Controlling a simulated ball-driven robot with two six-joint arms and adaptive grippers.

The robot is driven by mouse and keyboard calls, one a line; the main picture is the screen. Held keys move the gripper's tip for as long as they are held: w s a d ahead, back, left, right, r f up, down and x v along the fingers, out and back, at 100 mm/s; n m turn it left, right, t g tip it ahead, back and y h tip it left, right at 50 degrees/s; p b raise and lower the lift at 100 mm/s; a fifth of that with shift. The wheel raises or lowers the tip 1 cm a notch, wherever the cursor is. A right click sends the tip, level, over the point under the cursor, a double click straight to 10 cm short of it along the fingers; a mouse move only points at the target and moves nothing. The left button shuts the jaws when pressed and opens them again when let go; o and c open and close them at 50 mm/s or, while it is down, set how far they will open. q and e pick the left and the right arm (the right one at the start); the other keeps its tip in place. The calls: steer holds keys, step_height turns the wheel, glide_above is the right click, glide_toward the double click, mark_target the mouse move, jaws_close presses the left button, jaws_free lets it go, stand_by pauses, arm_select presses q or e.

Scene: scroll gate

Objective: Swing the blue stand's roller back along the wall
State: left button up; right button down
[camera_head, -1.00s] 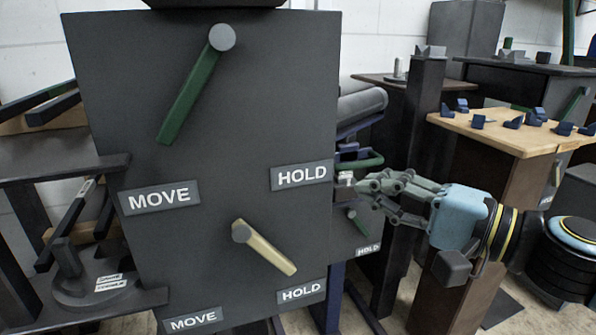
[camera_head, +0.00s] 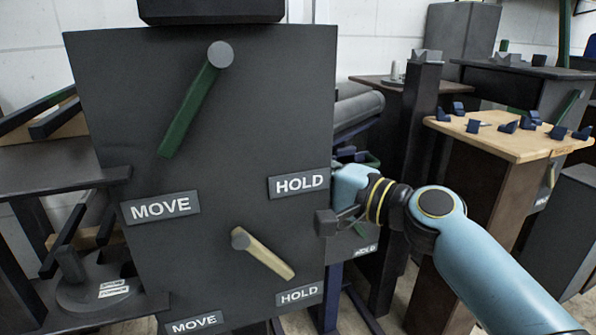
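A grey roller (camera_head: 358,110) lies on a blue stand (camera_head: 352,135) behind the right edge of a large dark panel (camera_head: 110,100). The panel hides the rest of the roller and much of the stand. A smaller panel (camera_head: 365,246) marked HOLD is below the stand, with a green lever partly showing. My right gripper (camera_head: 348,186) is at the large panel's right edge, below the roller. My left gripper is not in view.
On the large panel, a green lever (camera_head: 192,105) slants down-left toward MOVE, and a cream lever (camera_head: 265,256) slants down-right toward HOLD. A wooden-topped bench (camera_head: 500,140) with several blue blocks stands at right. A dark post (camera_head: 419,120) stands between. Dark shelves (camera_head: 60,165) are at left.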

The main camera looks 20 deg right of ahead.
steer(key=shift+x, duration=1.15)
steer(key=shift+s, duration=0.15)
